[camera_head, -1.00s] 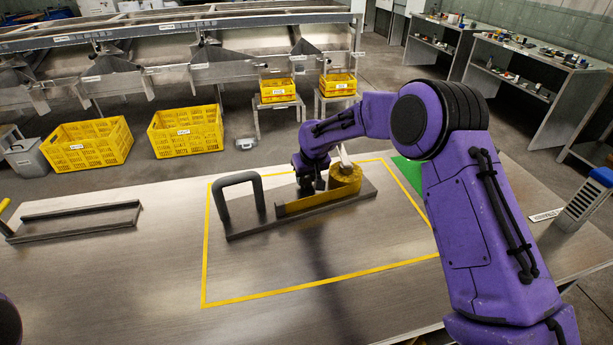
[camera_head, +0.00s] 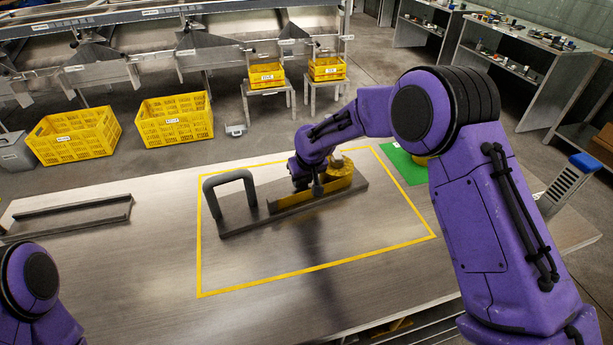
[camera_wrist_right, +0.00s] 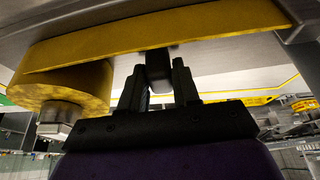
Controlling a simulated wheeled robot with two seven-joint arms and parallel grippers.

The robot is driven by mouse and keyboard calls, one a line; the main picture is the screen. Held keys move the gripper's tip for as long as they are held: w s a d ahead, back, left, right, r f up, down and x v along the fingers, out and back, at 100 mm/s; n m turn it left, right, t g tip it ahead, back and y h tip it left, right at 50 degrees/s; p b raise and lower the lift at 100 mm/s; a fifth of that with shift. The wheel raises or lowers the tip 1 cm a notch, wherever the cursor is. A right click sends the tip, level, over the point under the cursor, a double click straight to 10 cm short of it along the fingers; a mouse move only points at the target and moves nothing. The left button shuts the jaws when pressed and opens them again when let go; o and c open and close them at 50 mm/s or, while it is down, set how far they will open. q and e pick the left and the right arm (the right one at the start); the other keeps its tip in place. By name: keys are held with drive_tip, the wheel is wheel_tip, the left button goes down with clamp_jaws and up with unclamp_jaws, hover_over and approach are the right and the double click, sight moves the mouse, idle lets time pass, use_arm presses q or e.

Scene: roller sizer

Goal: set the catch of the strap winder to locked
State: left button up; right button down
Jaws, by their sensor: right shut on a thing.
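The strap winder has a long grey base (camera_head: 235,228) on the table, a dark arch handle (camera_head: 230,179) at its left end and a yellow strap roll (camera_head: 341,171) towards its right end. The yellow strap (camera_head: 293,199) runs left from the roll along the base. My right gripper (camera_head: 316,189) is over the base beside the strap, left of the roll. In the wrist view its fingers (camera_wrist_right: 162,88) are shut on a small dark block (camera_wrist_right: 158,68) in front of the strap; I cannot tell surely if it is the catch. A pale piece (camera_wrist_right: 57,127) sits on the roll. My left gripper is out of view.
A yellow outline (camera_head: 320,267) on the table surrounds the winder. A dark frame (camera_head: 70,219) lies at the left, a green mat (camera_head: 402,165) at the right, and a blue-topped grey object (camera_head: 570,180) farther right. Yellow crates (camera_head: 175,121) stand beyond the table. The front table is clear.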

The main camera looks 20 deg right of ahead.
drive_tip(key=shift+d, duration=0.15)
idle(0.7)
drive_tip(key=c, duration=0.9)
unclamp_jaws()
drive_tip(key=b+v, duration=0.1)
drive_tip(key=v, duration=0.9)
drive_tip(key=shift+s+r, duration=0.2)
drive_tip(key=shift+r, duration=0.05)
